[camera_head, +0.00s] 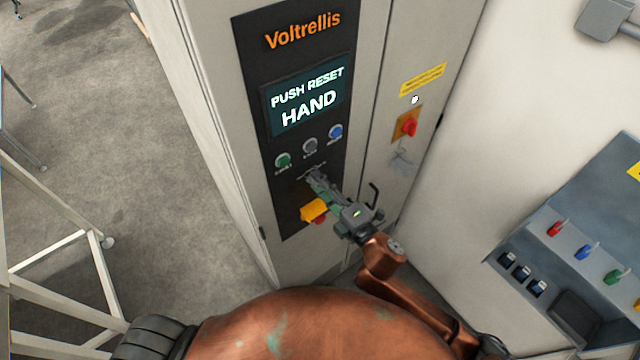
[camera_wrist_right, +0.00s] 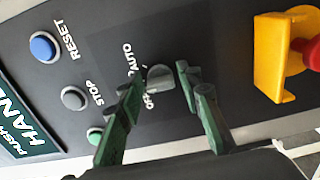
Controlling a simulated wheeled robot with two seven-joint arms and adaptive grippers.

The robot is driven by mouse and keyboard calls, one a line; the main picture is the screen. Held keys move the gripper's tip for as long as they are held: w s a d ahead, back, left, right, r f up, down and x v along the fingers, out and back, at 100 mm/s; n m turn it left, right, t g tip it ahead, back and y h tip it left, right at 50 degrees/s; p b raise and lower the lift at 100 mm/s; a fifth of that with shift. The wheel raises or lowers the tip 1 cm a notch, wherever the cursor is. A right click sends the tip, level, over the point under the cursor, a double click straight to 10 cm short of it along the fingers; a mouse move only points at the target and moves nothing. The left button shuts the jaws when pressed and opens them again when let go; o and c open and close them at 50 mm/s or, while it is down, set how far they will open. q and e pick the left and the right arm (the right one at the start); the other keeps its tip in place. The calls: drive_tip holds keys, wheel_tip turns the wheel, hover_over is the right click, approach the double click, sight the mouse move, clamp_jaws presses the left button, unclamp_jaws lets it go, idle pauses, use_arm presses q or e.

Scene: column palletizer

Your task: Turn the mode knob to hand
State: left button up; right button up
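The mode knob (camera_wrist_right: 160,77) is a small grey knob on the dark panel, with AUTO and OFF lettering beside it in the right wrist view; any other label is hidden. My right gripper (camera_head: 316,178) is at the panel below the buttons. In the wrist view its two green-grey fingers (camera_wrist_right: 158,84) stand on either side of the knob, with small gaps showing, so it looks open around it. In the head view the gripper covers the knob. The display (camera_head: 308,96) reads PUSH RESET and HAND. My left gripper is not in view.
Green (camera_head: 283,160), grey (camera_head: 309,146) and blue RESET (camera_head: 335,132) buttons sit above the knob. A yellow guard (camera_head: 314,210) with a red button is just below the gripper. A red switch (camera_head: 408,126) is on the cabinet's right part. A console (camera_head: 590,240) stands at right.

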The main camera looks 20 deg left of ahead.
drive_tip(key=shift+o, duration=0.7)
drive_tip(key=v, duration=1.2)
